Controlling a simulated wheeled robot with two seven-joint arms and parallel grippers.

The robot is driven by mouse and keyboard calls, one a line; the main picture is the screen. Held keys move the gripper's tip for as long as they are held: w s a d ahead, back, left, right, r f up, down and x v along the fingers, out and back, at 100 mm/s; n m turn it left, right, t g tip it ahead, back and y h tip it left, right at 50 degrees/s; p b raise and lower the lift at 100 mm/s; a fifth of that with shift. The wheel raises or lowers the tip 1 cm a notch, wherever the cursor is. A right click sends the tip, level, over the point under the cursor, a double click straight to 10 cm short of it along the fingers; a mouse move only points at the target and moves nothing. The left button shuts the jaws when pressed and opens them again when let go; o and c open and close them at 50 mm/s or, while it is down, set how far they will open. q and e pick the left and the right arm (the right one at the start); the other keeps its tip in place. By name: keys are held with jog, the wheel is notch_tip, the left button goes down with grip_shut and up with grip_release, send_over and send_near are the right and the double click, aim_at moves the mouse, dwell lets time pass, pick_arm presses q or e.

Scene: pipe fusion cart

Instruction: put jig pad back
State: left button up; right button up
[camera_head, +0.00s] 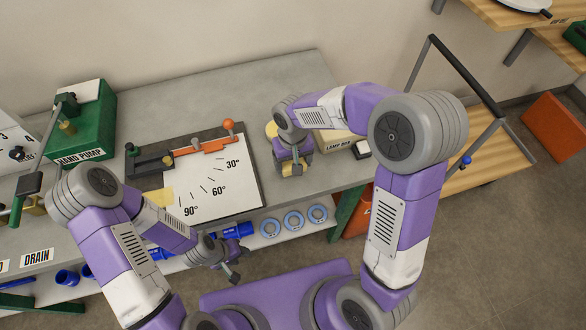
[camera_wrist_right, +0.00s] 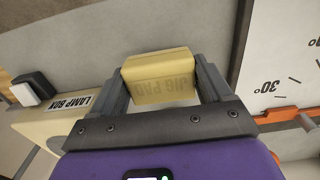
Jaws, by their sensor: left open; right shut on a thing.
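The jig pad (camera_wrist_right: 160,78) is a pale yellow block with its name on one face, upside down in the right wrist view. My right gripper (camera_head: 292,168) is shut on it, one finger on each side. My left gripper (camera_head: 232,272) is open and empty, in front of the bench.
A lamp box (camera_head: 338,141) stands right of my right gripper, and shows in the right wrist view (camera_wrist_right: 45,122). A green hand pump (camera_head: 92,125) is at the left. Blue rings (camera_head: 293,220) and pipe pieces lie on the lower shelf. The bench behind the board is clear.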

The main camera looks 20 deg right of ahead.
notch_tip(320, 180, down, 4)
jog(key=shift+r+b, duration=0.2)
jog(key=shift+b, duration=0.15)
jog(key=shift+f, duration=0.1)
jog(key=o, duration=1)
jog(key=shift+o, duration=0.2)
